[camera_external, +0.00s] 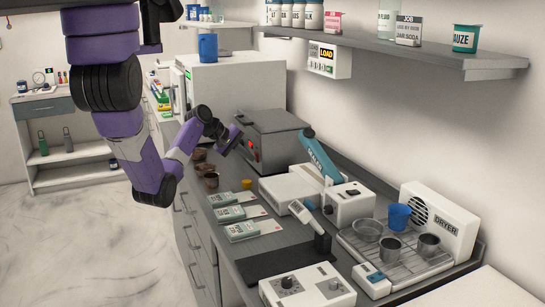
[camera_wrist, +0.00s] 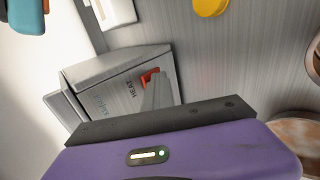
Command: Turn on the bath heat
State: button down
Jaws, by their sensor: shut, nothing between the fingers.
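The bath is a grey metal box (camera_external: 272,138) with a lid on the counter, near the back wall. Its front face carries a red switch (camera_external: 251,144). In the wrist view the bath (camera_wrist: 115,85) has the word HEAT beside a red rocker switch (camera_wrist: 150,76). My gripper (camera_external: 238,141) is in front of that face, close to the switch. In the wrist view my gripper (camera_wrist: 158,90) is shut and empty, its tip just below the red switch. I cannot tell whether it touches. The tip covers part of the face around the switch.
Brown cups (camera_external: 211,180) and a yellow cup (camera_external: 246,183) stand near the bath; the yellow one shows in the wrist view (camera_wrist: 211,5). A white sealer (camera_external: 348,203) with a blue lever stands to the right. A wall shelf (camera_external: 480,66) overhangs the counter.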

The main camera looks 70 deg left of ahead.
jog(key=shift+w+d, duration=0.1)
jog(key=shift+w, duration=0.2)
jog(key=shift+w+r+p, duration=0.2)
jog(key=shift+r+p, duration=0.75)
jog(key=shift+p, duration=0.05)
jog(key=shift+r, duration=0.1)
jog(key=s+r+p, duration=0.1)
jog(key=s+r, duration=0.5)
jog(key=s, duration=0.6)
